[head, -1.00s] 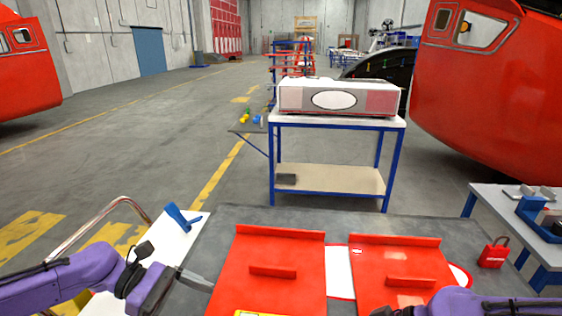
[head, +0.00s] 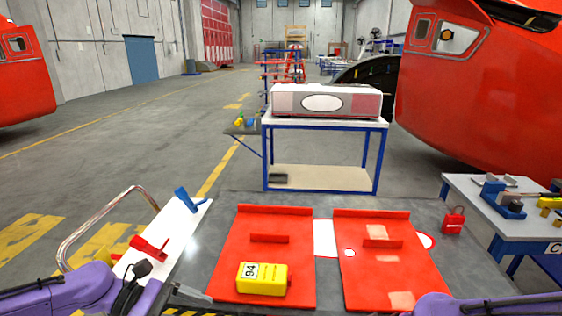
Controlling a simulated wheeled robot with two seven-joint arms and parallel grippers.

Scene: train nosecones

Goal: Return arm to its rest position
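My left arm (head: 75,290) is purple and comes in at the bottom left. Its gripper (head: 188,293) points right, beside the left edge of the left red panel (head: 228,275); its fingers look like one grey piece, so their opening is unclear. No object shows in it. My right arm (head: 465,305) shows only as a purple link along the bottom right; its gripper is outside the picture. A yellow box (head: 270,281) marked 94 lies on the left red panel, apart from the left gripper.
A second red panel (head: 375,275) lies to the right on the dark table (head: 455,262). A red padlock-like item (head: 453,222) sits near its right edge. A white board (head: 150,245) with blue and red clamps is at left. A blue-framed bench (head: 325,178) stands ahead.

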